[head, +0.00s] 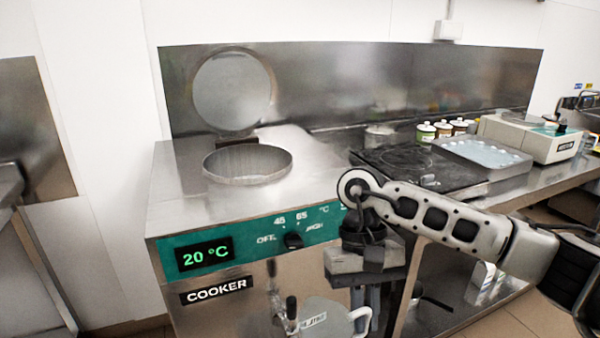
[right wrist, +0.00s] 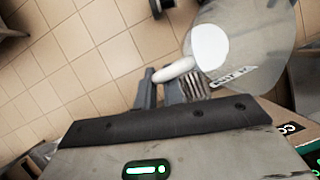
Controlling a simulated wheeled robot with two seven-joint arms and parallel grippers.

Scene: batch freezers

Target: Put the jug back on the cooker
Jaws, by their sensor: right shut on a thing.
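The cooker (head: 225,290) is a steel cabinet with a green control strip and a display reading 20 °C. Its round well (head: 248,165) is open on top, with the round lid (head: 232,90) raised behind it. The pale metal jug (head: 322,318) is low in front of the cooker, partly cut off by the bottom edge. My right gripper (head: 366,298) points down and is shut on the jug's white handle. The right wrist view shows the jug (right wrist: 262,45) and the handle (right wrist: 174,70) at the fingers (right wrist: 172,86). My left gripper is not in view.
A tap (head: 290,308) projects from the cooker's front beside the jug. Right of the cooker are a dark hob (head: 410,165), a metal tray (head: 480,155), several small tubs (head: 443,129) and a white machine (head: 530,138). Clear tiled floor (right wrist: 70,60) shows below the gripper.

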